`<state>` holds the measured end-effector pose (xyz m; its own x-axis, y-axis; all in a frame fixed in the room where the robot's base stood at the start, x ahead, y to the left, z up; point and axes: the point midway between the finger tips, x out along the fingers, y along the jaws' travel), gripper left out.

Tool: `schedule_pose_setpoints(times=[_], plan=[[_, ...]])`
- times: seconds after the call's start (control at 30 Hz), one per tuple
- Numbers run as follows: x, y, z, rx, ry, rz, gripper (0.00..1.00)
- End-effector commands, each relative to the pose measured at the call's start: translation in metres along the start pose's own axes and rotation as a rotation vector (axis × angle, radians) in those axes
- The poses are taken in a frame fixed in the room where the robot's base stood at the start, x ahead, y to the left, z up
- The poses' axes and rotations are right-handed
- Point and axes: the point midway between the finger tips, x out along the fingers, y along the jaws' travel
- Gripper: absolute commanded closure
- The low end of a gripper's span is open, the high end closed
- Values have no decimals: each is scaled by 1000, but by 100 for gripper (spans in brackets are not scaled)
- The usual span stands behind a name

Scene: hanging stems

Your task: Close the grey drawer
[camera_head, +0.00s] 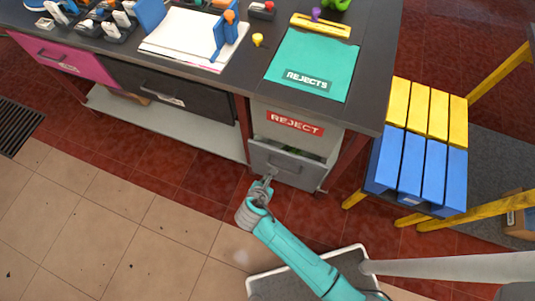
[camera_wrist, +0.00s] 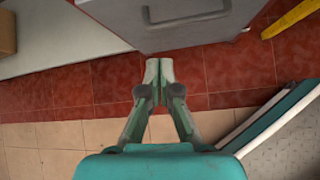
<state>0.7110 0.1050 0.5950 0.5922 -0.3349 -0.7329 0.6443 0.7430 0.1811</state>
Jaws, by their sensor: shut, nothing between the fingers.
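The grey drawer (camera_head: 285,165) is under the right end of the dark workbench, below the red REJECT label (camera_head: 295,123). It stands partly open, and something green shows inside. Its front and handle also appear at the top of the wrist view (camera_wrist: 150,35). My gripper (camera_head: 269,176) is in front of the drawer, near the lower left part of its front. In the wrist view the fingertips (camera_wrist: 159,70) are together and empty, just below the drawer's edge in the picture. I cannot tell whether they touch it.
A black drawer (camera_head: 185,98) and a pink drawer (camera_head: 60,55) are further left under the bench. A teal REJECTS mat (camera_head: 312,62) lies on top. A stool with blue and yellow slats (camera_head: 420,145) stands to the right.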

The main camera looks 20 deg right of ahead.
Motion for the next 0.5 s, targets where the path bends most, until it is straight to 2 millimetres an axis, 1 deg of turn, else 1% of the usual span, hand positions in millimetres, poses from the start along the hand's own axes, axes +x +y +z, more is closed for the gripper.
schedule_pose_setpoints(times=[0.03,0.1,0.2,0.37,0.5], plan=[[-1,14,2,-50,-13,-15,100],[-2,26,4,-112,-29,-39,100],[-4,35,7,-167,-43,-63,100],[1,38,8,-192,-48,-77,100],[18,36,10,-189,-48,-78,100]])
